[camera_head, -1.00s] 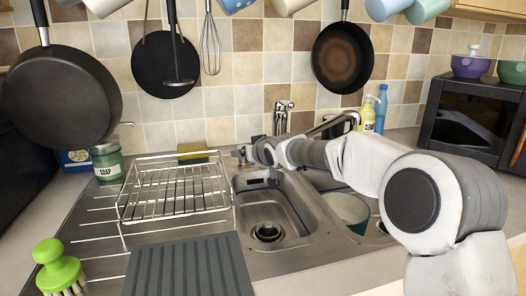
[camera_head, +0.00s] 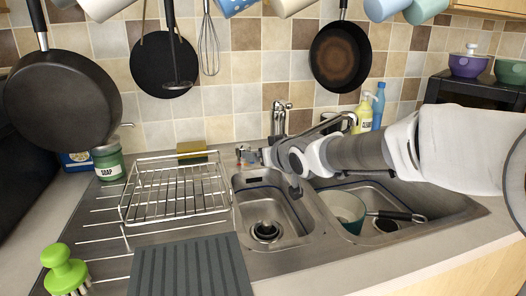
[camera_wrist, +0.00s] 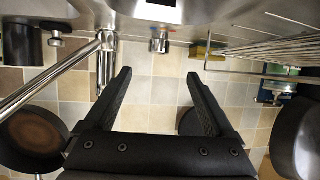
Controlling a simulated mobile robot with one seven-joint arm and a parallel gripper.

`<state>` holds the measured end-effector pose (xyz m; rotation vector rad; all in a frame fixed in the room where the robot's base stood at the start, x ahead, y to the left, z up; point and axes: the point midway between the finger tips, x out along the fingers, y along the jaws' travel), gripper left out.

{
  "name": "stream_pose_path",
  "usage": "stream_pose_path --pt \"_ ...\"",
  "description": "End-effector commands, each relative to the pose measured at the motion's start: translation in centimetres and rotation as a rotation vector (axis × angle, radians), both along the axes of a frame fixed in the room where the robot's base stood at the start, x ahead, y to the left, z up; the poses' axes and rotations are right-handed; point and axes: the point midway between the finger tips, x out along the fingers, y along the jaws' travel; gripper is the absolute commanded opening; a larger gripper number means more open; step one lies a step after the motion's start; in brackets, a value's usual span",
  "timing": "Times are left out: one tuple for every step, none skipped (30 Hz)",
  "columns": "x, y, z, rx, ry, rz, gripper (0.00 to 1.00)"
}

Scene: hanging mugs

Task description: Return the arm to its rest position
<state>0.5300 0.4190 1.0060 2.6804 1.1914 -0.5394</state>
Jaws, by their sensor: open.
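My gripper (camera_wrist: 158,98) is open and empty in the wrist view, its two black fingers spread apart with the tiled wall behind them. In the head view my arm reaches in from the right over the sink (camera_head: 268,200), and its end (camera_head: 244,154) is near the back of the left basin, by the tap (camera_head: 279,118). The tap also shows in the wrist view (camera_wrist: 107,62).
A wire dish rack (camera_head: 175,190) stands left of the sink. A yellow soap bottle (camera_head: 363,114) stands behind my arm. Mugs (camera_head: 385,8) and pans (camera_head: 340,57) hang above.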

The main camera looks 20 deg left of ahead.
Motion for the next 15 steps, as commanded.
stream_pose_path --pt "0.0 0.0 0.0 0.0 0.0 0.0 0.89" --pt "0.0 0.0 0.0 0.0 0.0 0.0 0.89" --pt "0.0 0.0 0.0 0.0 0.0 0.0 0.89" --pt "0.0 0.0 0.0 0.0 0.0 0.0 0.89" --pt "0.0 0.0 0.0 0.0 0.0 0.0 0.89" --pt "0.0 0.0 0.0 0.0 0.0 0.0 0.89" --pt "0.0 0.0 0.0 0.0 0.0 0.0 0.89" --pt "0.0 0.0 0.0 0.0 0.0 0.0 0.89" --pt "0.0 0.0 0.0 0.0 0.0 0.0 0.89" --pt "0.0 0.0 0.0 0.0 0.0 0.0 0.89" --pt "0.0 0.0 0.0 -0.001 0.0 -0.001 0.89" --pt "0.0 -0.2 0.0 -0.004 0.0 -0.003 0.89" --pt "0.0 -0.4 0.0 -0.009 0.0 -0.007 0.89" --pt "0.0 -0.8 0.0 -0.018 0.001 -0.015 0.89" --pt "0.0 -1.6 0.1 -0.035 0.002 -0.027 0.89"
